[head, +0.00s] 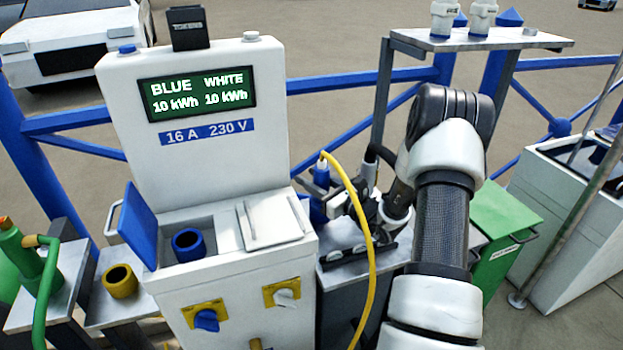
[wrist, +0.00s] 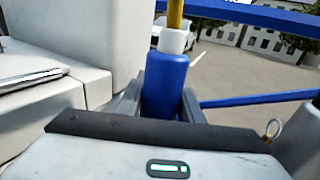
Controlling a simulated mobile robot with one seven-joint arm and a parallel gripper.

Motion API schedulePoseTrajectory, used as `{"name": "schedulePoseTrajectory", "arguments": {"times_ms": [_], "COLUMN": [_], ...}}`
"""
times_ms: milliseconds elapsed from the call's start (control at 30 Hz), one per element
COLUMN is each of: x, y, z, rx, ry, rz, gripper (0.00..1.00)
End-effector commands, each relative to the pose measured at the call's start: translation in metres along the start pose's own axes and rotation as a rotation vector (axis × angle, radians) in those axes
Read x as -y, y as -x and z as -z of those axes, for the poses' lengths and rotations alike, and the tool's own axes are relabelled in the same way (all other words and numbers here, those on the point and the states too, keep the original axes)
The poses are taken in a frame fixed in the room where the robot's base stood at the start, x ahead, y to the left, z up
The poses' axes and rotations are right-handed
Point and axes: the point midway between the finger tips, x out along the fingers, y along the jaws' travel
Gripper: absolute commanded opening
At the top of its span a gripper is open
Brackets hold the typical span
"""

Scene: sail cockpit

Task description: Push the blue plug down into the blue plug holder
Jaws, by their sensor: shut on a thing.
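The blue plug (head: 321,174), with a white collar and a yellow cable rising from its top, is upright just right of the white pedestal. My gripper (head: 338,207) is shut on it. In the wrist view the plug (wrist: 165,85) stands between my two grey fingers, and its lower end is hidden behind my gripper body. A blue part (head: 312,210) shows directly below the plug beside the pedestal; it looks like the blue plug holder. I cannot tell how deep the plug sits in it.
The pedestal (head: 207,150) has an open blue lid (head: 138,224) over a blue socket (head: 188,245) and a closed white lid (head: 270,222). The yellow cable (head: 366,230) hangs in front of my gripper. A blue railing (head: 75,119) runs behind. A green box (head: 502,225) stands right.

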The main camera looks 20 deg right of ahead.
Motion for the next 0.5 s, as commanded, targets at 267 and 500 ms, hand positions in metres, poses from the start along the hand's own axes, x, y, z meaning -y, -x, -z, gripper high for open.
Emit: {"name": "schedulePoseTrajectory", "arguments": {"times_ms": [267,500], "x": [0.0001,0.0001], "y": [-0.0003,-0.0003], "z": [0.0057,0.0083], "rx": [0.002,0.002], "ry": [0.001,0.001], "rz": [0.000,0.000], "gripper": [0.03,0.40]}}
